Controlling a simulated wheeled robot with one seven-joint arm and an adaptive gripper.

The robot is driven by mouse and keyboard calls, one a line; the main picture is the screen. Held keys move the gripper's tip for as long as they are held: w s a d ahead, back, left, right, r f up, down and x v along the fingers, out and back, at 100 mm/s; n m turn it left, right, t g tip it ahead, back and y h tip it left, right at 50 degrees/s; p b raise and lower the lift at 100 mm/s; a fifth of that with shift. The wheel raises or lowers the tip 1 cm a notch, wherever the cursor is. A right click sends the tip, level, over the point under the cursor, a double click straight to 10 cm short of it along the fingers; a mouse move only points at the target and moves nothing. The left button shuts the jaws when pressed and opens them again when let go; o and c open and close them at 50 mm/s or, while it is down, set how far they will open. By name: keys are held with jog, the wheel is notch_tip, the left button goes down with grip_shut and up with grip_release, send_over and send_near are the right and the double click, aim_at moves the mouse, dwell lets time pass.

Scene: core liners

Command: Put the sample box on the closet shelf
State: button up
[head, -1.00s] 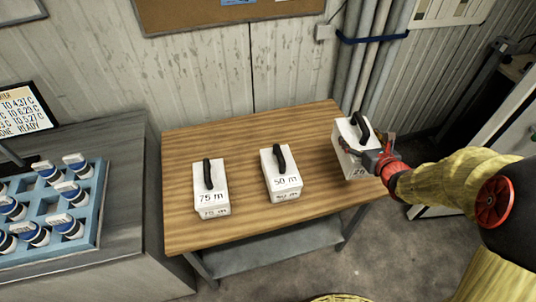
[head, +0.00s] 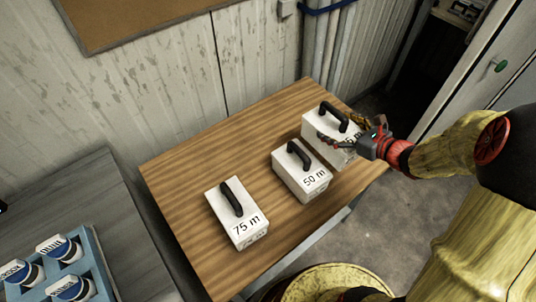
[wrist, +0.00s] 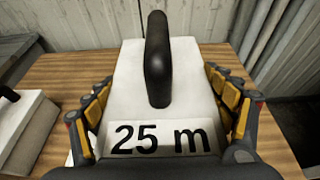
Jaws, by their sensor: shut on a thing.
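The white sample box marked 25 m (head: 318,125), with a black handle on top, is at the right end of the wooden table (head: 195,160). My gripper (head: 346,130) is shut on it, one finger on each side. In the wrist view the box (wrist: 130,80) fills the middle between the fingers, label facing me and upright. Its underside is hidden, so I cannot tell whether it touches the table. Two similar boxes stand on the table to its left: the 50 m box (head: 290,178) close by and the 75 m box (head: 225,207) further left.
A pale closet door with a green knob (head: 499,66) is at the upper right. Grey pipes (head: 328,45) run up the wall behind the table. A grey counter (head: 75,200) with a blue rack (head: 95,262) of jars is at the left. Floor is clear right of the table.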

aim_at(316, 117)
jog(key=shift+a+r, duration=0.1)
jog(key=shift+a, duration=0.25)
jog(key=b+x, duration=0.1)
jog(key=x, duration=0.2)
jog(key=d+b+x, duration=0.1)
jog(key=x, duration=0.2)
jog(key=b+x, duration=0.1)
jog(key=x, duration=0.3)
jog(key=shift+w+d, duration=0.25)
jog(key=shift+w, duration=0.15)
jog(key=shift+w+a+f+b, duration=0.25)
jog(key=shift+w+f+b, duration=0.45)
jog(key=shift+f, duration=0.75)
jog(key=shift+w+a+f+b, duration=0.3)
jog(key=shift+w+f+b, duration=0.4)
jog(key=shift+f, duration=0.75)
jog(key=shift+w+a+f+b, duration=0.25)
jog(key=shift+w+f+b, duration=0.45)
jog(key=shift+f, duration=0.75)
jog(key=shift+f, duration=0.15)
jog(key=o, duration=1.7)
jog(key=shift+f, duration=0.1)
